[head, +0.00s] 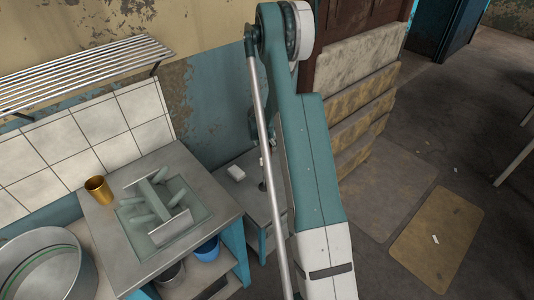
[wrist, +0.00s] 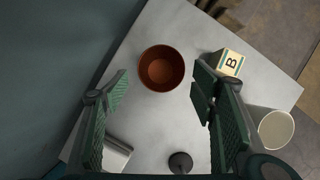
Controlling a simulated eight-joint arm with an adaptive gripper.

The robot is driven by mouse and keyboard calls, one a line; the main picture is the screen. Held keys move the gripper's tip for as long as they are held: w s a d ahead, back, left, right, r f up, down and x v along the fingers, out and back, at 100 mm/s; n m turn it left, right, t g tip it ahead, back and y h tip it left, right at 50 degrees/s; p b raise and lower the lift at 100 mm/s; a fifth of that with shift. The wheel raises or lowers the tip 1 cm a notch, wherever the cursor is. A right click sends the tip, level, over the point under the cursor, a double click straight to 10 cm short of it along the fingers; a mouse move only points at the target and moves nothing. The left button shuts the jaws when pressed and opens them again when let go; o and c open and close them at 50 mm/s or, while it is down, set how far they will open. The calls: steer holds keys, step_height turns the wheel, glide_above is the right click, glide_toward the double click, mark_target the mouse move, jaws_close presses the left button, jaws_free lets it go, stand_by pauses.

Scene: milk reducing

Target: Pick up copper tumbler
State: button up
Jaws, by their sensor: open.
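The copper tumbler (wrist: 161,68) is a round, reddish-brown cup seen from above, its open mouth toward the wrist camera. It stands on a light grey tabletop (wrist: 205,40). My gripper (wrist: 159,82) is open and empty, its green-padded fingers apart to the left and right of the picture. The tumbler lies between and slightly beyond the fingertips, with no visible contact. Its height below the fingers is hard to tell. In the head view my arm hides the tumbler and most of the gripper.
A letter block (wrist: 230,63) and a pale cup (wrist: 275,130) stand right of the tumbler. A dark knobbed object (wrist: 180,162) and a whitish box (wrist: 117,155) lie nearer the bottom. A brass-coloured cup (head: 98,189) stands on the sink counter (head: 110,240). A wall (wrist: 60,60) borders the left.

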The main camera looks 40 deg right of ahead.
steer(key=shift+d+f, duration=0.1)
steer(key=shift+f, duration=0.15)
steer(key=shift+b+x, duration=1)
steer(key=shift+x, duration=1.6)
steer(key=shift+d, duration=0.1)
steer(key=shift+c, duration=0.6)
steer(key=c, duration=0.9)
